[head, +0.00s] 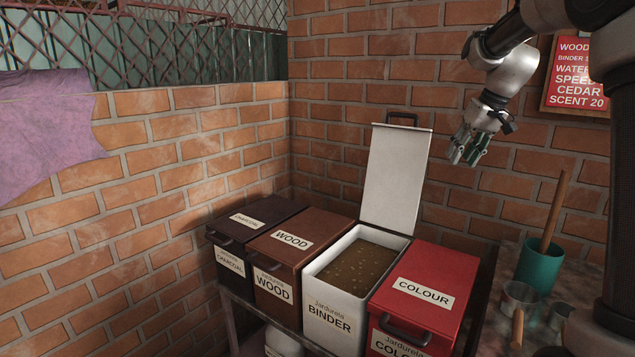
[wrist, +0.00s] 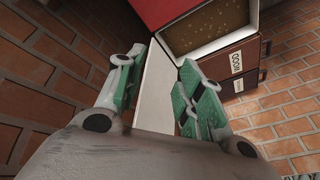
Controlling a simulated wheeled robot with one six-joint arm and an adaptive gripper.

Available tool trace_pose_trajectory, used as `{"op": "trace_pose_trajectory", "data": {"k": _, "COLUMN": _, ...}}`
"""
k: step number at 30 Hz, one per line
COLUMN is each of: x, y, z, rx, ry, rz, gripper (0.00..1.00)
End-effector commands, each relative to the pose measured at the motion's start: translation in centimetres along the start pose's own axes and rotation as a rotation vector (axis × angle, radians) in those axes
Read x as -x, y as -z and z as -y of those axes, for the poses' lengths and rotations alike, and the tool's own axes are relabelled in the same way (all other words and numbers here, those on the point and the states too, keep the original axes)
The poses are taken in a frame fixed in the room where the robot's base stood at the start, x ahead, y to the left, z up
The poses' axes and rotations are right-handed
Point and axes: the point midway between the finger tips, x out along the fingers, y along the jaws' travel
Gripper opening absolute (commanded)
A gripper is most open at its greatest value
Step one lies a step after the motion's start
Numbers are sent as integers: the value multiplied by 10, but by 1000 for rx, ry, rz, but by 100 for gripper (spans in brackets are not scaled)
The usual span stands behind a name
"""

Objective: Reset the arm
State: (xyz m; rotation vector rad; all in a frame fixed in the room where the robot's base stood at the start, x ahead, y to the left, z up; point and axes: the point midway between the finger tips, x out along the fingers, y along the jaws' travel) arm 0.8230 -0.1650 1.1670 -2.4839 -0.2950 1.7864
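My gripper (head: 468,147) hangs in the air in front of the brick wall, above and to the right of the open binder bin (head: 330,307). In the wrist view my gripper (wrist: 155,88) has its two green-padded fingers spread apart with nothing between them. My arm reaches in from the upper right of the head view, with the gripper pointing downward. The binder bin's pale lid (head: 396,180) stands raised at its back, left of my gripper and apart from it in the head view. Brown granular powder (head: 356,267) fills the bin.
The charcoal bin (head: 227,243), wood bin (head: 284,262) and red colour bin (head: 435,282) are closed. At right, a teal pot (head: 540,266) with a wooden handle and metal cups (head: 519,298) stand on a table. A red sign (head: 577,75) hangs on the wall.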

Motion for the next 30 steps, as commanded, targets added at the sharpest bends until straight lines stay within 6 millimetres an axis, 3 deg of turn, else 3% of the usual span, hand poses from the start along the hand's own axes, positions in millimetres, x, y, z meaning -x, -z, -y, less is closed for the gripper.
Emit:
{"op": "trace_pose_trajectory", "data": {"k": 1, "x": 10, "y": -39, "z": 7, "rx": -41, "ry": -25, "rz": 27, "gripper": 37}}
{"op": "trace_pose_trajectory", "data": {"k": 3, "x": 20, "y": -91, "z": 13, "rx": -95, "ry": -62, "rz": 57, "gripper": 37}}
{"op": "trace_pose_trajectory", "data": {"k": 9, "x": 39, "y": -232, "z": 28, "rx": -162, "ry": -154, "rz": 100, "gripper": 37}}
{"op": "trace_pose_trajectory", "data": {"k": 12, "x": 42, "y": -293, "z": 33, "rx": -142, "ry": -185, "rz": 98, "gripper": 37}}
{"op": "trace_pose_trajectory", "data": {"k": 15, "x": 44, "y": -338, "z": 37, "rx": -107, "ry": -201, "rz": 80, "gripper": 37}}
{"op": "trace_pose_trajectory", "data": {"k": 19, "x": 51, "y": -360, "z": 44, "rx": -79, "ry": -201, "rz": 21, "gripper": 37}}
{"op": "trace_pose_trajectory", "data": {"k": 24, "x": 65, "y": -358, "z": 49, "rx": -60, "ry": -198, "rz": -49, "gripper": 37}}
{"op": "trace_pose_trajectory", "data": {"k": 30, "x": 66, "y": -357, "z": 50, "rx": -55, "ry": -196, "rz": -51, "gripper": 37}}
